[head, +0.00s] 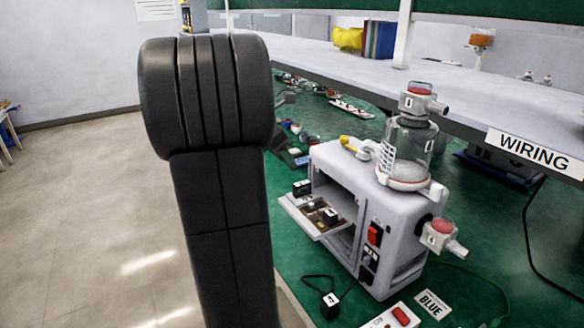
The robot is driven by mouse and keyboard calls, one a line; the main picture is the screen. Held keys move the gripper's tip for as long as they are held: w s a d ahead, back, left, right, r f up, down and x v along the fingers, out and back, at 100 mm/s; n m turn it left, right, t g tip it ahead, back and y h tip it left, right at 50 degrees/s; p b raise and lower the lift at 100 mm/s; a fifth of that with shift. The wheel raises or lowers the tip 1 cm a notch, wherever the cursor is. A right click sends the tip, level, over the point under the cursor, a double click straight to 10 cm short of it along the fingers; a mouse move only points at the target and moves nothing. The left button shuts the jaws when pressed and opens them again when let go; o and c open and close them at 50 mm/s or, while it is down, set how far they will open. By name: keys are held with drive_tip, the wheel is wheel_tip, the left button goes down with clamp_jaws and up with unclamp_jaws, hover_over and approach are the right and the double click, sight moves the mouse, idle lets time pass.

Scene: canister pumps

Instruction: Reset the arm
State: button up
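My arm (220,180) stands upright in the left middle of the head view, as a thick black link with a rounded ribbed top. My gripper does not show in this view. A grey-white pump machine (408,225) stands on the green bench to the right of the arm. A clear canister (407,150) with a red-topped cap (420,90) sits upright on top of it. Another red-topped valve (441,230) sticks out of its right side. A small door or tray (318,214) is open at the machine's left front, with small dark blocks on it.
A white shelf (460,95) with a WIRING label (536,152) runs above the bench. A dark block labelled 4 (331,303), a BLUE label (433,304) and a red-switch power strip (398,316) lie in front of the machine. Open floor (80,220) is at left.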

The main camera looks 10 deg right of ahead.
sight(304, 183)
drive_tip(key=shift+s+a+r, duration=0.1)
drive_tip(key=shift+a+r, duration=0.1)
drive_tip(key=shift+r, duration=0.1)
drive_tip(key=shift+f, duration=0.1)
drive_tip(key=x, duration=1.1)
drive_tip(key=shift+d+f+b, duration=0.15)
drive_tip(key=shift+b, duration=0.15)
drive_tip(key=shift+d, duration=0.2)
drive_tip(key=shift+r, duration=1.7)
